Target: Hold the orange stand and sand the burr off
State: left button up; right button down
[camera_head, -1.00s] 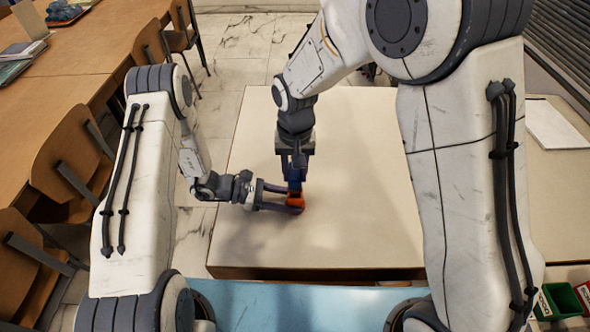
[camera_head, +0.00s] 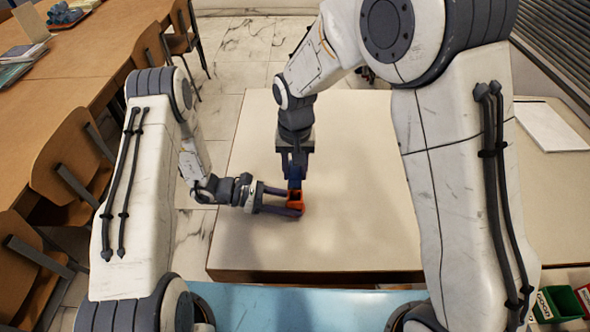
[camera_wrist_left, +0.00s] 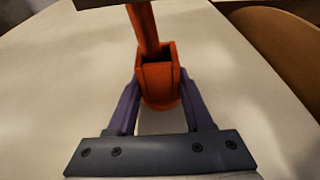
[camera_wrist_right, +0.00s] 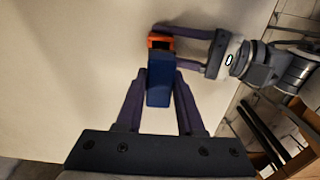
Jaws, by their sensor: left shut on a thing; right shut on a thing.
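The orange stand (camera_head: 296,209) is at the near part of the pale table, with a dark square opening in its top. It also shows in the left wrist view (camera_wrist_left: 158,84), where a reddish-orange post rises from it. My left gripper (camera_head: 290,204) is shut on the stand from the left, one finger on each side. My right gripper (camera_head: 294,174) points down just behind the stand, shut on a blue block (camera_wrist_right: 160,84). The block's end is close to the stand's top; I cannot tell whether they touch. I cannot make out the burr.
The pale table top (camera_head: 350,150) is clear around the stand. Wooden chairs (camera_head: 68,165) and a long wooden table (camera_head: 60,70) stand to the left. A green bin (camera_head: 558,303) and a white sheet (camera_head: 552,126) are at the right.

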aim_at(295, 184)
pick_arm(q)
jog(key=shift+f, duration=0.1)
pick_arm(e)
jog(key=shift+s+d+f, duration=0.1)
jog(key=shift+s+f, duration=0.05)
jog(key=shift+s, duration=0.7)
jog(key=shift+s+d+f, duration=0.1)
jog(key=shift+s, duration=0.75)
jog(key=shift+w+a, duration=0.1)
jog(key=shift+w, duration=1.6)
pick_arm(q)
jog(key=shift+s, duration=0.1)
pick_arm(e)
jog(key=shift+s+f, duration=0.1)
jog(key=shift+s, duration=1.65)
